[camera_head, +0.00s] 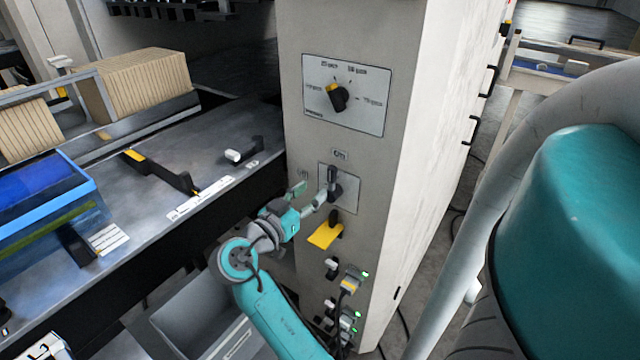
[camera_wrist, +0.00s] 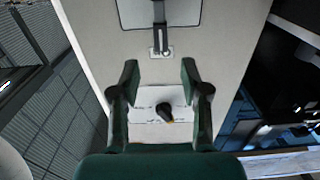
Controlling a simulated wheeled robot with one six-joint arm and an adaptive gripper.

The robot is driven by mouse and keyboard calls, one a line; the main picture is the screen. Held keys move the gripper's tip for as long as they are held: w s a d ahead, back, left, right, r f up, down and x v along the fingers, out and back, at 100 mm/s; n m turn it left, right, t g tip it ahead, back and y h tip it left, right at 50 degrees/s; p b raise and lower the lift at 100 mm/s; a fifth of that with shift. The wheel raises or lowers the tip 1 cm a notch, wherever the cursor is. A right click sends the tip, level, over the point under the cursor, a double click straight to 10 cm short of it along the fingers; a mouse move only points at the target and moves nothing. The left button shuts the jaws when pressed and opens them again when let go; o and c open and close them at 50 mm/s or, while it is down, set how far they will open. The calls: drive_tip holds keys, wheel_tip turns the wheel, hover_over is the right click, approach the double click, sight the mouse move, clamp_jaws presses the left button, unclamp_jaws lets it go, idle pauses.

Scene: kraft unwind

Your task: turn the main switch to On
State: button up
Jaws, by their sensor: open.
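The main switch is a black lever (camera_head: 333,184) on a small grey plate (camera_head: 351,194) on the cabinet front. In the head view the lever stands upright, its tip toward the small label (camera_head: 339,154) above, which seems to read On. A second label (camera_head: 302,173) is left of the plate, too small to read surely. My gripper (camera_head: 309,194) is open and empty, just left of and in front of the lever. The wrist view is upside down; the lever (camera_wrist: 160,28) shows beyond the fingertips of my gripper (camera_wrist: 159,68), ending near the small label, apart from both fingers.
Above is a selector dial (camera_head: 338,97) with a yellow tip; it shows low in the wrist view (camera_wrist: 165,111). A yellow tag (camera_head: 325,236) sits below the switch, with plugs and green lights (camera_head: 350,280) lower. A machine bed (camera_head: 150,215) lies left, a grey bin (camera_head: 200,315) below.

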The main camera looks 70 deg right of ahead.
drive_tip(key=shift+v, duration=1.05)
